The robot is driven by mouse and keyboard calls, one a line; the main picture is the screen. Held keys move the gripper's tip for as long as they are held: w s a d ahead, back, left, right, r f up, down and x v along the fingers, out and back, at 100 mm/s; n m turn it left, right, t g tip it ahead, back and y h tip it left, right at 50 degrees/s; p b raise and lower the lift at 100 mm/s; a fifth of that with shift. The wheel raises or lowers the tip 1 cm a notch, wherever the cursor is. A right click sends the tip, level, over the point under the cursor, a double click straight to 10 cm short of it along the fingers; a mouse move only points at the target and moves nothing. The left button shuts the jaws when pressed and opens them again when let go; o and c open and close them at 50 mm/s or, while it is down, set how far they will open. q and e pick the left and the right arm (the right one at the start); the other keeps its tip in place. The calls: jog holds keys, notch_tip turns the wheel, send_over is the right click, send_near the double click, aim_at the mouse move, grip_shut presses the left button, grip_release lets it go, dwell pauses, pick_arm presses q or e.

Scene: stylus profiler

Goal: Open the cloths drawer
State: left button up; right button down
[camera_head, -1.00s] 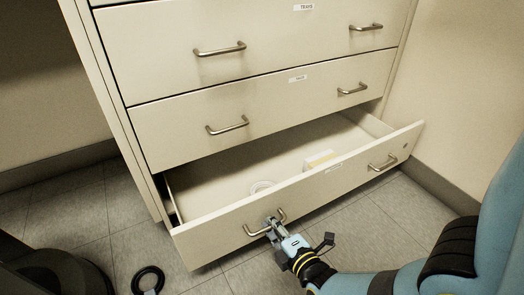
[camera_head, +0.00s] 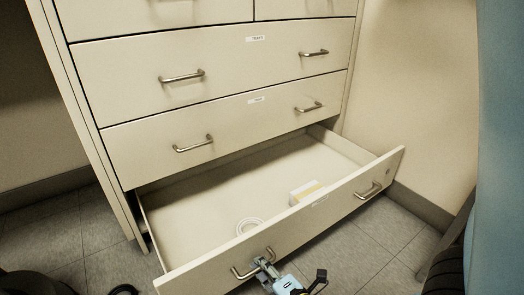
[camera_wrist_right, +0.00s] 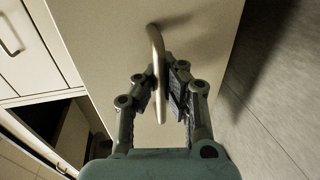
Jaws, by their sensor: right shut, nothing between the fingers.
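The bottom drawer (camera_head: 225,277) of a cream cabinet is pulled well out; its small label is too small to read. Inside lie a white ring-shaped item (camera_head: 249,226) and a pale yellow-and-white block (camera_head: 306,191). The drawer front has two metal bar handles, a left one (camera_head: 239,273) and a right one (camera_head: 369,190). My right gripper (camera_head: 264,264) is at the left handle. My left gripper is not in view.
Above are two closed wide drawers, a lower one (camera_head: 240,125) and an upper one (camera_head: 225,55), with more drawers at the top. A wall (camera_head: 420,110) stands close on the right. Grey tiled floor (camera_head: 350,250) lies in front of the open drawer.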

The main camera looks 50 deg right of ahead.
jog(key=c, duration=2)
grip_release()
jog(key=o, duration=0.6)
jog(key=shift+r, duration=0.1)
